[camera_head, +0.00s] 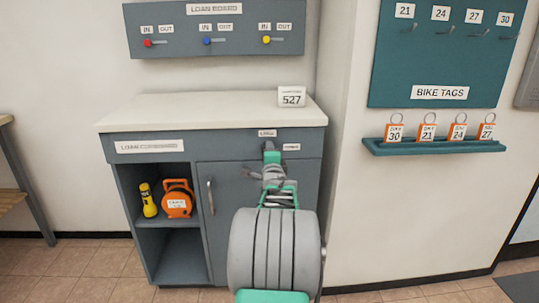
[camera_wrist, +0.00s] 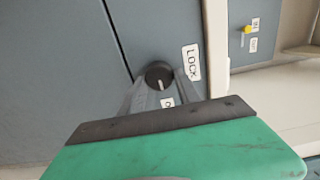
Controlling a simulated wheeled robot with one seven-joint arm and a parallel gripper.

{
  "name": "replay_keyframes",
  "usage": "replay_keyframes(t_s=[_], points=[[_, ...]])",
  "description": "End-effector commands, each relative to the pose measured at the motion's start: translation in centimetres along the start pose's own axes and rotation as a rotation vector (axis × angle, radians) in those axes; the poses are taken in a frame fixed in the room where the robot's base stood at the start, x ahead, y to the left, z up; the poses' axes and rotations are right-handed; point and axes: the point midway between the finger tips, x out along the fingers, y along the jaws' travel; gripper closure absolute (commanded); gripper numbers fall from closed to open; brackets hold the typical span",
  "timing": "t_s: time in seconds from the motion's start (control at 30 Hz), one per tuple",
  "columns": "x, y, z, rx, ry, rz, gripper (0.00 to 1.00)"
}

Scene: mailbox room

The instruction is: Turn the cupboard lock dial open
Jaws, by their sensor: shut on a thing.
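The loan cupboard (camera_head: 240,226) is a grey-blue cabinet with a pale top in the head view. Its lock dial (camera_wrist: 158,76) is a small round black knob with a white pointer line, seen in the wrist view beside a LOCK label (camera_wrist: 191,62). A second label (camera_wrist: 167,102) is partly hidden by my gripper. My gripper (camera_wrist: 155,85) has its grey fingers on either side of the dial, shut on it. In the head view my gripper (camera_head: 270,153) reaches the drawer-height panel at the cupboard's right, and it hides the dial there.
The cupboard door has a vertical handle (camera_head: 211,198). Open shelves at left hold a yellow torch (camera_head: 148,200) and an orange reel (camera_head: 178,198). A 527 sign (camera_head: 291,96) stands on top. A tag shelf (camera_head: 435,147) is on the right wall.

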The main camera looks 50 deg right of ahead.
Motion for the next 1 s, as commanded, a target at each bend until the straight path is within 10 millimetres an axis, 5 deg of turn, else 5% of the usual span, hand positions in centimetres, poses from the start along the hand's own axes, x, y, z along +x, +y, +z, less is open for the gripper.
replay_keyframes(t_s=[0.37,0.4,0.63,1.0], points=[[0.0,0.0,0.1,0.007,-0.001,0.0,1.0],[0.0,0.0,0.1,0.007,-0.001,0.0,0.6],[0.0,0.0,0.0,0.006,-0.001,0.0,0.41],[-1.1,-0.2,0.0,0.005,0.0,-0.001,0.4]])
